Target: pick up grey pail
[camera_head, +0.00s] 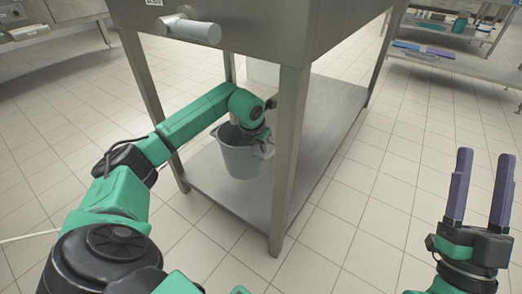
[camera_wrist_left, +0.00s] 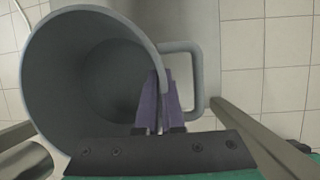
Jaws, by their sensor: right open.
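The grey pail (camera_head: 238,157) is upright at the lower shelf of the steel table, behind a front table leg. I cannot tell whether its base touches the shelf. In the left wrist view the pail (camera_wrist_left: 50,75) shows its open top, an empty inside and a side handle (camera_wrist_left: 198,75). My left gripper (camera_wrist_left: 161,84) is closed on the pail's wall beside the handle, one purple finger inside and one outside. My right gripper (camera_head: 482,190) is open and empty at the lower right, far from the pail.
The steel table's top (camera_head: 250,22) hangs over the pail, with a tap-like cylinder (camera_head: 190,28) at its front. Its leg (camera_head: 288,160) stands close to the pail. The lower shelf (camera_head: 325,110) is bare behind. A rack (camera_head: 455,65) with trays stands at upper right. Tiled floor is clear.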

